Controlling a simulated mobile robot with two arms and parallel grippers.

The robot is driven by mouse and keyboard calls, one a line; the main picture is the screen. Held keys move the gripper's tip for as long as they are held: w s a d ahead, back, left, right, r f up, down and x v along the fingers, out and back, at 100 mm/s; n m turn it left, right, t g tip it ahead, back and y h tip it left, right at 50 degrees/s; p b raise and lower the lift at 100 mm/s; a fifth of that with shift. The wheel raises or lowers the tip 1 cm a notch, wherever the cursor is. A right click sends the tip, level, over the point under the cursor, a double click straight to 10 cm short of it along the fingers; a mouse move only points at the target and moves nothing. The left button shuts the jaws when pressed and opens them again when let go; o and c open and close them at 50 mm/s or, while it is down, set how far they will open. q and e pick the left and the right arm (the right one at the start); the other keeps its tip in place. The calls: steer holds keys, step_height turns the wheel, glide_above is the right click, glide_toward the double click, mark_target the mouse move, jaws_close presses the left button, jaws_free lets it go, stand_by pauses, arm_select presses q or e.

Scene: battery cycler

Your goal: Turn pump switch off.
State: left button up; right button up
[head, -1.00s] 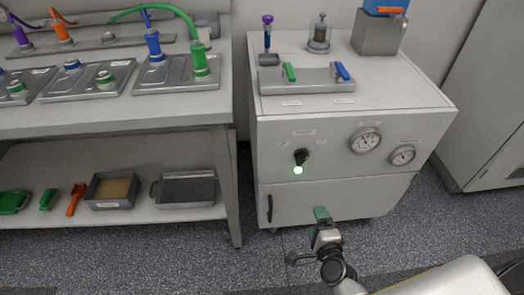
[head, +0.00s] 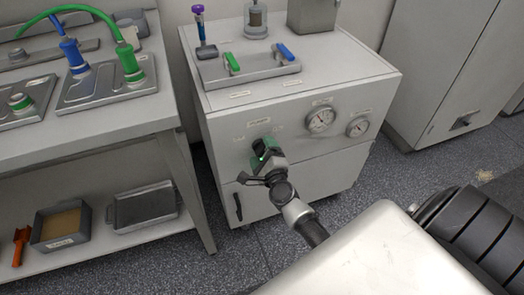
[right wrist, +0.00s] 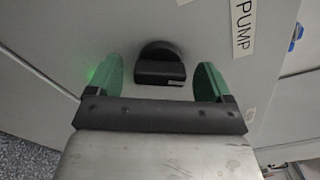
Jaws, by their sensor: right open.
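The black pump switch (right wrist: 160,64) is a rotary knob on the front panel of the grey cabinet (head: 225,145). In the right wrist view it sits between the two green fingertips of my right gripper (right wrist: 157,83), which are open with a gap on each side. A white PUMP label (right wrist: 244,28) is beside it. In the head view my right gripper (head: 263,153) is at the panel just below the PUMP label and largely hides the knob. A green glow shows by the left finger in the wrist view. My left gripper is not in view.
Two round gauges, one larger (head: 320,119) and one smaller (head: 359,127), are right of the switch. A black door handle (head: 238,207) is below. The workbench (head: 110,115) with hoses stands at left. A tray (head: 205,80) with green and blue handles is on the cabinet top.

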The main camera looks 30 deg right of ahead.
steer(key=shift+w+d, duration=0.1)
steer(key=shift+w, duration=0.2)
steer(key=c, duration=0.9)
